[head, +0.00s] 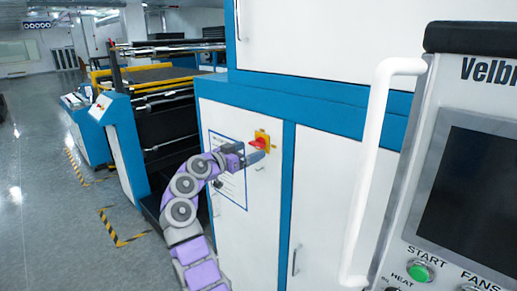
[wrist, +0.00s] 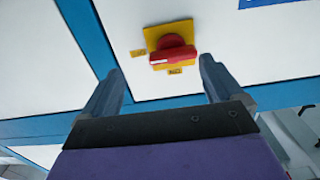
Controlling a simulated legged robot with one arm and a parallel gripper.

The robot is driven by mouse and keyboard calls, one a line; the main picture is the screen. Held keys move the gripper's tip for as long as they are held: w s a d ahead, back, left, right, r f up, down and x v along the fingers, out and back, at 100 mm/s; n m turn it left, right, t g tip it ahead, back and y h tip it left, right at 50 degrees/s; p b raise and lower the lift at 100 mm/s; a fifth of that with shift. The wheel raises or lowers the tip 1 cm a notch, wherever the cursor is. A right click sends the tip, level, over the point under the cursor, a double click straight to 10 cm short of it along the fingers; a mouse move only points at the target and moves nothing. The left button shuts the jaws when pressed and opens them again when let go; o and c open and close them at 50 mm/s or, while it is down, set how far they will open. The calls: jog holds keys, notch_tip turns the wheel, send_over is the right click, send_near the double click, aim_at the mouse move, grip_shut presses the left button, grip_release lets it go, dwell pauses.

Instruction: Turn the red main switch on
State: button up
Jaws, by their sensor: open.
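The red main switch (head: 258,142) is a red rotary knob on a yellow plate, mounted on the white cabinet door. In the wrist view the red knob (wrist: 173,53) sits on its yellow plate (wrist: 170,30), with a pale mark at the knob's left end. My gripper (head: 250,158) is close to the switch in the head view, just below and left of it. In the wrist view my gripper (wrist: 158,80) is open, with one finger on each side of the knob and nothing between them. The fingers appear apart from the knob.
A control panel (head: 465,180) with a white handle (head: 375,170) stands close at the right. A framed notice (head: 228,180) is on the cabinet door left of the switch. A machine with rollers (head: 165,110) stands at the left, with open floor (head: 40,200) beside it.

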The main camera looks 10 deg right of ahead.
aim_at(256, 147)
jog(key=w, duration=0.1)
jog(key=w+a, duration=0.1)
jog(key=w, duration=0.1)
jog(key=shift+a, duration=0.2)
jog(key=shift+w+d, duration=0.1)
jog(key=shift+d, duration=0.2)
jog(key=d, duration=0.4)
jog(key=shift+w+d+f, duration=0.1)
jog(key=shift+w+d, duration=0.05)
jog(key=shift+d, duration=0.05)
jog(key=a, duration=0.3)
jog(key=shift+a, duration=0.1)
jog(key=c, duration=0.5)
jog(key=shift+c, duration=0.8)
jog(key=shift+s+d+r, duration=0.2)
jog(key=shift+s+d, duration=0.05)
jog(key=shift+d, duration=0.25)
jog(key=c, duration=0.3)
jog(key=shift+w+d+f, duration=0.1)
jog(key=shift+d, duration=0.05)
jog(key=shift+c, duration=0.4)
